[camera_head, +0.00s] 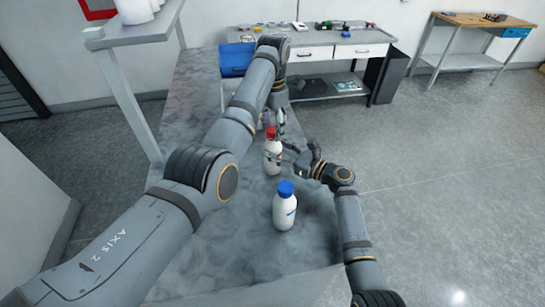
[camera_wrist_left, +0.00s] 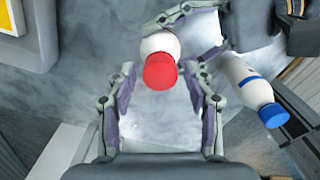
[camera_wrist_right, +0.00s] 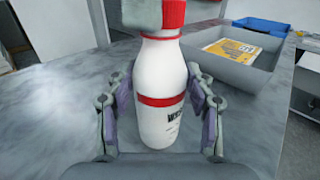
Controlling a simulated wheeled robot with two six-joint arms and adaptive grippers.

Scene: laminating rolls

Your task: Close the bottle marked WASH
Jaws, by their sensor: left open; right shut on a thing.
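A white bottle (camera_head: 272,160) with a red cap (camera_head: 270,132) stands on the grey marbled table. In the right wrist view the bottle (camera_wrist_right: 160,120) has a red band and dark lettering beginning with W, the rest unclear. My right gripper (camera_wrist_right: 160,100) is shut on its body, one finger on each side. My left gripper (camera_head: 274,119) is open above the bottle. In the left wrist view the red cap (camera_wrist_left: 160,71) lies between and beyond its spread fingers. The cap is at the neck; I cannot tell whether it is tight. Something grey partly hides it in the right wrist view.
A white bottle with a blue cap (camera_head: 285,208) stands upright nearer on the table, close to my right arm. A grey tray (camera_wrist_right: 246,76) holding a yellow-labelled item and a blue tray (camera_wrist_right: 262,26) sit farther along. The table around the blue-capped bottle is clear.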

